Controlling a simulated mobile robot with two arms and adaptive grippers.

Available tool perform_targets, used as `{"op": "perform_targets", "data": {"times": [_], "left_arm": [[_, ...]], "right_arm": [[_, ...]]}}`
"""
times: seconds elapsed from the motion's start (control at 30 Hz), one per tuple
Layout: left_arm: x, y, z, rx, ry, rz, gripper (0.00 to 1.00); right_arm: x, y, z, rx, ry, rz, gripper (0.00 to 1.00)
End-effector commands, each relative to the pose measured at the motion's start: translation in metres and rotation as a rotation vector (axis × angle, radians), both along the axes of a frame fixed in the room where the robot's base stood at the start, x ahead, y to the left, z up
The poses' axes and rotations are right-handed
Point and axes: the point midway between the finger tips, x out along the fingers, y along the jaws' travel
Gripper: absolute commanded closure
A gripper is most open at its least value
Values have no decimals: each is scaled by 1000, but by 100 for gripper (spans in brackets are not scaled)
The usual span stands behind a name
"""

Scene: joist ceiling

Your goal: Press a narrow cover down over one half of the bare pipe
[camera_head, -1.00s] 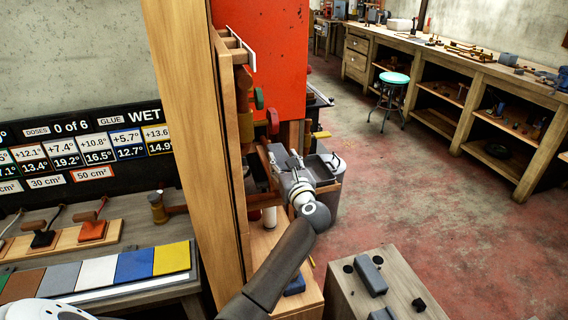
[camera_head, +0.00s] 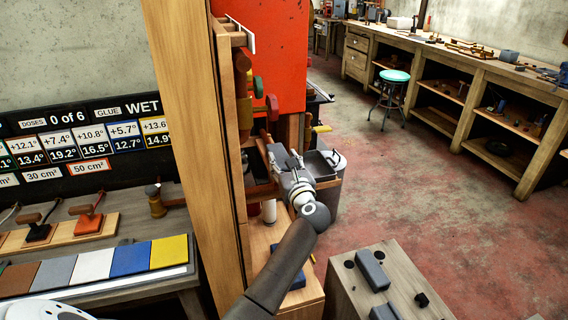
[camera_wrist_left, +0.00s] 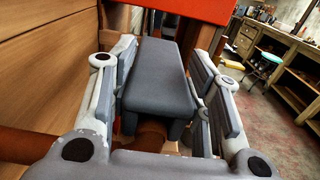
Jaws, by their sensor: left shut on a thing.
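My left gripper (camera_head: 292,172) is shut on a dark grey, narrow cover (camera_wrist_left: 160,78), at the open-fronted wooden frame. In the left wrist view the cover lies lengthwise between the two fingers (camera_wrist_left: 163,92), flat top up, with side walls reaching down. A brown round pipe (camera_wrist_left: 152,132) shows under the cover's near end, between its walls. I cannot tell whether the cover is seated on it. Most of the pipe is hidden by the cover and gripper. My right gripper is not in view.
A tall wooden post (camera_head: 190,150) stands close left of my arm. A red panel (camera_head: 265,50) rises behind the gripper. More dark grey pieces (camera_head: 372,270) lie on a wooden block (camera_head: 345,290) at lower right. The floor (camera_head: 400,190) beyond is clear.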

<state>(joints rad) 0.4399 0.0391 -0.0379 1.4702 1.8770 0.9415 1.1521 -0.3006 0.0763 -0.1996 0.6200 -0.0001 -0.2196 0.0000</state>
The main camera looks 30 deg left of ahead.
Motion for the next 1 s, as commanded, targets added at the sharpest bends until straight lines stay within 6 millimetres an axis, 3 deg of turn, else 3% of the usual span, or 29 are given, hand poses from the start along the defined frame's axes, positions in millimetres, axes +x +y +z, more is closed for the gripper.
{"op": "perform_targets", "data": {"times": [0.13,0.17,0.33,0.67,1.0], "left_arm": [[-1,0,-9,-8,11,2,100],[-1,0,-8,-9,11,2,52],[-2,0,-10,-10,13,3,31],[-3,-1,-12,-13,16,5,31],[-34,-45,-10,-16,11,-4,31]], "right_arm": [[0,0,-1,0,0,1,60],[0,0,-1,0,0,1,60],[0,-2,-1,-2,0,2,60],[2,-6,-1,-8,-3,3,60],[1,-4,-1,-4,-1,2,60]]}}
